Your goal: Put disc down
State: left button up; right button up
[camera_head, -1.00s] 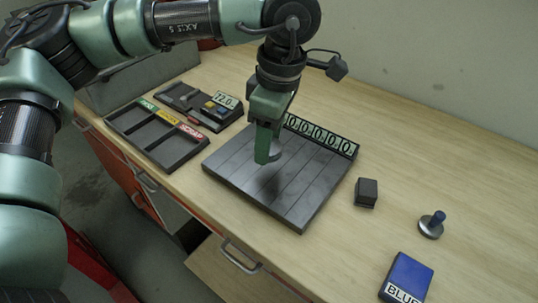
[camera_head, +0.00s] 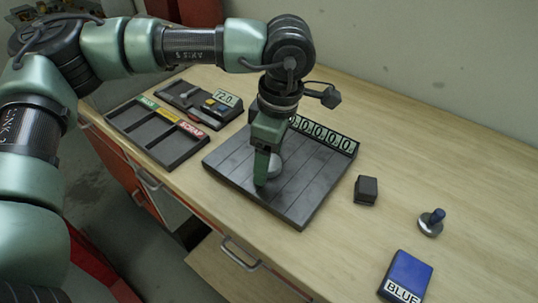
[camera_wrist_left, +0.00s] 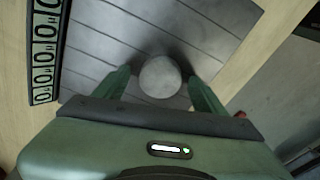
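A grey disc (camera_head: 274,165) sits between the fingers of my left gripper (camera_head: 268,176), low over the dark slatted board (camera_head: 305,190). In the left wrist view the disc (camera_wrist_left: 160,77) shows as a round pale face, with one finger (camera_wrist_left: 160,80) of the gripper on each side. Narrow gaps seem to show beside it, so I cannot tell whether the fingers press on it. The near finger partly hides the disc in the head view. I cannot tell if the disc touches the board. My right gripper is not in view.
A number strip (camera_head: 325,135) runs along the board's back edge. A three-slot tray (camera_head: 160,137) and a small instrument (camera_head: 200,104) lie to the left.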

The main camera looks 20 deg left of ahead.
aim_at(276, 164)
pick_arm(q)
jog(key=shift+r, duration=0.1)
jog(key=shift+r+p, duration=0.25)
jog(key=shift+p, duration=0.1)
jog(key=shift+d+r, duration=0.1)
jog(key=shift+r, duration=0.2)
notch_tip(276, 164, up, 11)
jog(key=d+b, duration=0.1)
jog(key=shift+d, duration=0.15)
